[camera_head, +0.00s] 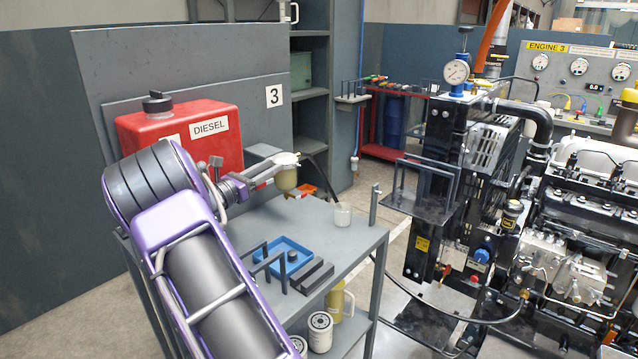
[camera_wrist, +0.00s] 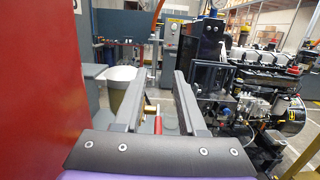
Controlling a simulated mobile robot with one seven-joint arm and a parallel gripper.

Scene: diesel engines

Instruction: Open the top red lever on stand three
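Stand three carries a red DIESEL tank (camera_head: 190,130) with a "3" sign (camera_head: 274,95) behind it. My gripper (camera_head: 272,172) is beside a yellowish filter bowl with a whitish top (camera_head: 287,180), to the right of the tank. In the wrist view my gripper's two fingers (camera_wrist: 158,100) are apart, with nothing clamped between them. A small red lever (camera_wrist: 157,125) with a brass fitting shows beyond and below the gap between the fingers. An orange-red piece (camera_head: 304,190) shows beside the bowl in the head view; I cannot tell if it is the same lever.
The red tank wall (camera_wrist: 40,90) is close on the left in the wrist view. A black engine rig (camera_head: 440,170) stands to the right.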

